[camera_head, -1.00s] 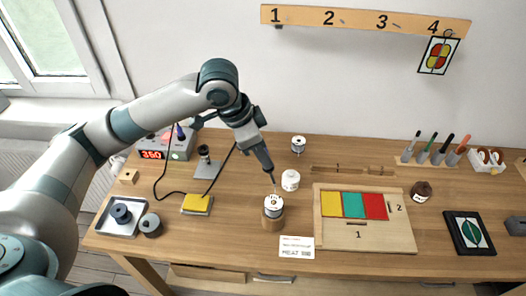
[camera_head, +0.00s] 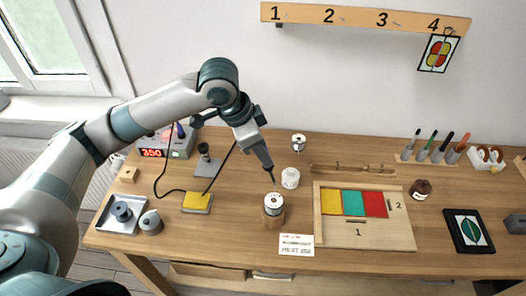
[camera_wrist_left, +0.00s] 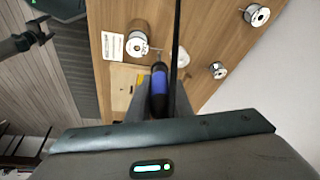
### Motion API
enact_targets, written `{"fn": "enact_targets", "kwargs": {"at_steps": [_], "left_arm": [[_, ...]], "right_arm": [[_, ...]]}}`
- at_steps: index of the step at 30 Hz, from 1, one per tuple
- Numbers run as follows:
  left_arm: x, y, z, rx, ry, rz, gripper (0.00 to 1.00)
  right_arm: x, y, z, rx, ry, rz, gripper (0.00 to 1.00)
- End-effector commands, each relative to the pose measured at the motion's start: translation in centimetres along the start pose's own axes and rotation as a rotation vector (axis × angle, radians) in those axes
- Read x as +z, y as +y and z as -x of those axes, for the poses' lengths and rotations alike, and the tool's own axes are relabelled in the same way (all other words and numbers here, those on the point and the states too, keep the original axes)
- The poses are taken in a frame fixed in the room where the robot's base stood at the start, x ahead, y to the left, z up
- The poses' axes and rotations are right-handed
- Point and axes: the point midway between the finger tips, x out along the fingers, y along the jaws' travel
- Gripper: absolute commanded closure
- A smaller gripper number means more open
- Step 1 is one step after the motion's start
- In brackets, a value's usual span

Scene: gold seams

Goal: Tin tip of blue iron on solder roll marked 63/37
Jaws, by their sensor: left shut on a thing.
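My left gripper (camera_head: 262,157) is shut on the blue iron, whose blue handle (camera_wrist_left: 159,82) shows between the fingers in the left wrist view. In the head view the thin iron (camera_head: 270,173) points steeply down, its tip just above a solder roll (camera_head: 273,204) on a round wooden stand (camera_head: 272,222). A small gap seems to part tip and roll; contact is hard to judge. That roll also shows in the left wrist view (camera_wrist_left: 138,44). Another spool (camera_head: 298,142) stands farther back. The roll markings are too small to read.
A wooden board with coloured tiles (camera_head: 366,237) is to the right. The iron's station (camera_head: 167,146), a yellow sponge (camera_head: 197,202) and a metal tray (camera_head: 119,222) are left.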

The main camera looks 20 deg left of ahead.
Motion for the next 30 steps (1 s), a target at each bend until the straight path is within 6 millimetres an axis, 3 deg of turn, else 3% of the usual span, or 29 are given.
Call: {"fn": "enact_targets", "kwargs": {"at_steps": [30], "left_arm": [[0.37,0.02,-0.95,0.000,0.000,0.000,1.00]], "right_arm": [[0.10,0.48,-0.18,0.005,-0.001,0.002,0.22]]}}
